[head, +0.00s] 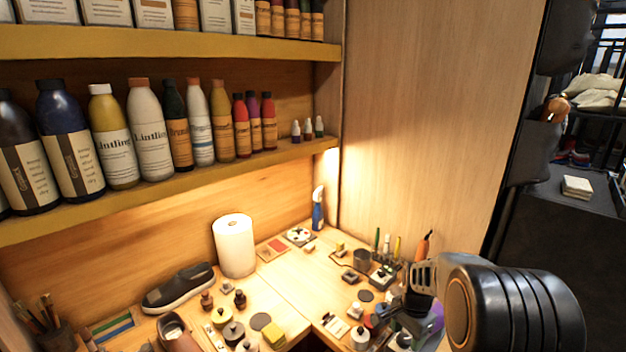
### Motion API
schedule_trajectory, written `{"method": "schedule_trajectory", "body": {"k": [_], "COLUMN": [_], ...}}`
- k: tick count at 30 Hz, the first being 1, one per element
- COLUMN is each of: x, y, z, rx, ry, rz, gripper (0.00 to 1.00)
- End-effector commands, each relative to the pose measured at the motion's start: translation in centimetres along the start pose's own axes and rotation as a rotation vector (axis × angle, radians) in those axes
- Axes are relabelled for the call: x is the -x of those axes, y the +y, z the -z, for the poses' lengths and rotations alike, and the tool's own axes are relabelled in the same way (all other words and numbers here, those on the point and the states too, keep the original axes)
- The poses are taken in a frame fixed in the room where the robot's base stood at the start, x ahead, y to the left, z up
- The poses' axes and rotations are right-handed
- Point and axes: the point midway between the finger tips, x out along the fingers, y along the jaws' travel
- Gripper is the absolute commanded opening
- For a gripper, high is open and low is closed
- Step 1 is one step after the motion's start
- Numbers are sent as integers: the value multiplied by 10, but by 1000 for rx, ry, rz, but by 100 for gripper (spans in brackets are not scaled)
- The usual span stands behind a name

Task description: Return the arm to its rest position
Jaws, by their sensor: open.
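My arm reaches in from the lower right, with a large dark ribbed joint in front of the bench's right side. My gripper (382,312) is at the end of the arm, low over the cluttered right part of the workbench (290,278). Its jaws look open and I see nothing held between them. They are small here and partly mixed with the items behind them, so I cannot tell whether they touch anything. A dark sneaker (180,290) with a pale sole lies on the left part of the bench, well apart from my gripper.
A white paper roll (234,246) and a blue spray bottle (318,208) stand toward the back. Small jars, brushes and pads crowd the bench around my gripper. Shelves of bottles (150,132) hang above on the left.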

Motion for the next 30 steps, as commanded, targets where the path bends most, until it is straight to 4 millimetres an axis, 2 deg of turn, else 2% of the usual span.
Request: {"method": "schedule_trajectory", "body": {"k": [2, 9, 15, 21, 27, 30], "x": [4, 51, 89, 114, 132, 134], "y": [11, 44, 73, 90, 93, 93], "z": [-11, -63, -108, -136, -147, -147], "rx": [142, 639, 947, 1041, 1064, 1065], "ry": [-7, 56, 173, 288, 364, 370], "rz": [-8, 33, 88, 150, 199, 204], "gripper": [55, 55, 55, 55, 55, 55]}}
